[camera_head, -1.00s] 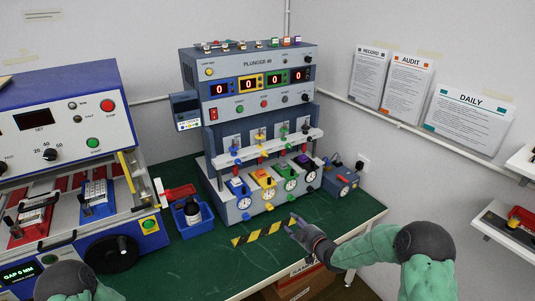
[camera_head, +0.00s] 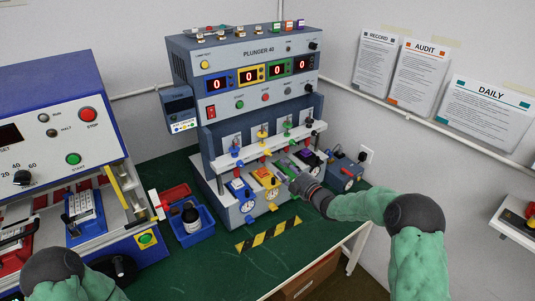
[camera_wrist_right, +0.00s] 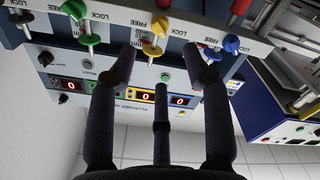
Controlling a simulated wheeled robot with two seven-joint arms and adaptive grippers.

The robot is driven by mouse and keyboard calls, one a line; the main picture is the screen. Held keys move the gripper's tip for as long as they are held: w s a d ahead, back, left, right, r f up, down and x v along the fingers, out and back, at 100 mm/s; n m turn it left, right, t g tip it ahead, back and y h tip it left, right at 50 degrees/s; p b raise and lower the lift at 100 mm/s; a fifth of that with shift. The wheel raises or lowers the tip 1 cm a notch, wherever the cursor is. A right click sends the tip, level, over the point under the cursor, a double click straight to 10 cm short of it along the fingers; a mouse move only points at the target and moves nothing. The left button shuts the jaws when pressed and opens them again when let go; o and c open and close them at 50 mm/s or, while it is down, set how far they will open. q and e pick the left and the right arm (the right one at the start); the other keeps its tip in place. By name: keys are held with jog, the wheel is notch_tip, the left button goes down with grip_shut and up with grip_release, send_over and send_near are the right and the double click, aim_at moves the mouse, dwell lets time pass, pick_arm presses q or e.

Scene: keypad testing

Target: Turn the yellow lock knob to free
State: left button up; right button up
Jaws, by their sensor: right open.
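The yellow lock knob (camera_head: 267,153) is on the front of the pale crossbar of the plunger tester, second from the left in the head view. In the right wrist view, which looks upside down, the yellow knob (camera_wrist_right: 161,25) sits among LOCK and FREE labels. My right gripper (camera_head: 287,169) is in front of the crossbar, close to the yellow and green stations. Its dark fingers (camera_wrist_right: 158,55) are spread and empty, with the knob beyond the gap between the tips. Contact with the knob does not show. My left gripper is out of view.
Blue (camera_wrist_right: 232,44) and green (camera_wrist_right: 88,40) knobs flank the yellow one closely. A blue bin (camera_head: 194,232) with a dark bottle stands left of the tester. Another blue machine (camera_head: 70,160) fills the left side. The green bench front is clear around the striped tape (camera_head: 268,235).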

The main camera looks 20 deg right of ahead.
aim_at(270, 155)
jog(key=x, duration=0.9)
jog(key=shift+w+a+b, duration=0.1)
jog(key=shift+w+b, duration=0.15)
jog(key=shift+b, duration=0.1)
jog(key=shift+c, duration=0.3)
grip_shut()
